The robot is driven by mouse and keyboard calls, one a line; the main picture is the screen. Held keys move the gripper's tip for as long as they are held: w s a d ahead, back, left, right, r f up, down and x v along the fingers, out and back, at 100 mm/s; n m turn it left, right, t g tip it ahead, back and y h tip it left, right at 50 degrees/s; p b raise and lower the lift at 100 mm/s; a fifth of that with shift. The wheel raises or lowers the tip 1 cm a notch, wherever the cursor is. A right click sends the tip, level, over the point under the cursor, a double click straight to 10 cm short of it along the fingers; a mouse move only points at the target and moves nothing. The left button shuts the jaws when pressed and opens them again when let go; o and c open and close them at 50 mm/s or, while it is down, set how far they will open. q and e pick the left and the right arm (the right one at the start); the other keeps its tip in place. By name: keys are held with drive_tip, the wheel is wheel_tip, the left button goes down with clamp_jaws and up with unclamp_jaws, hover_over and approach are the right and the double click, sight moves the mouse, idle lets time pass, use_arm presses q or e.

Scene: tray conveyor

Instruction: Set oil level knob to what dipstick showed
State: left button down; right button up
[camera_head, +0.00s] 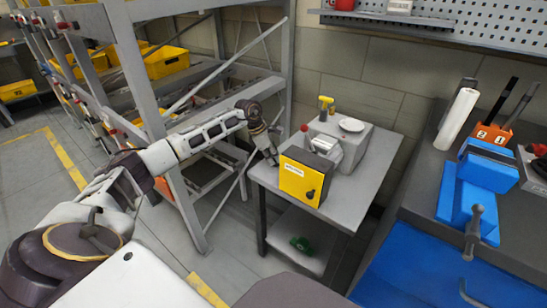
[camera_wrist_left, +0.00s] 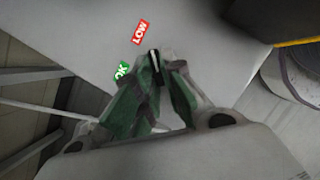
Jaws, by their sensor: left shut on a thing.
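My left gripper (camera_head: 272,159) is at the left edge of the grey table, beside the yellow-fronted box (camera_head: 300,179). In the left wrist view its green fingers (camera_wrist_left: 155,70) are shut on a small dark piece with a white line, which looks like the knob (camera_wrist_left: 154,58). A red LOW label (camera_wrist_left: 141,32) and a green OK label (camera_wrist_left: 121,71) are on the pale surface beside it. The fingers hide much of the knob, and I cannot tell its exact setting. A red-topped piece (camera_head: 304,128) stands behind the yellow box. My right gripper is not in view.
The yellow box has a black knob on its front. A grey block with a white dish (camera_head: 351,125) and a yellow object (camera_head: 326,103) stand behind. A metal shelf rack (camera_head: 140,90) is close left of the table. Blue fixtures (camera_head: 482,185) stand on the right bench.

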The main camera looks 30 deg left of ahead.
use_arm(q)
drive_tip(key=c, duration=1.5)
unclamp_jaws()
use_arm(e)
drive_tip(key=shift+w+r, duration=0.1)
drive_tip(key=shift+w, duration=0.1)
use_arm(q)
drive_tip(key=shift+r, duration=0.1)
drive_tip(key=shift+v, duration=5.9)
drive_tip(key=shift+r, duration=0.2)
wheel_tip(320, 180, up, 10)
drive_tip(key=p, duration=1)
drive_tip(key=shift+f, duration=0.1)
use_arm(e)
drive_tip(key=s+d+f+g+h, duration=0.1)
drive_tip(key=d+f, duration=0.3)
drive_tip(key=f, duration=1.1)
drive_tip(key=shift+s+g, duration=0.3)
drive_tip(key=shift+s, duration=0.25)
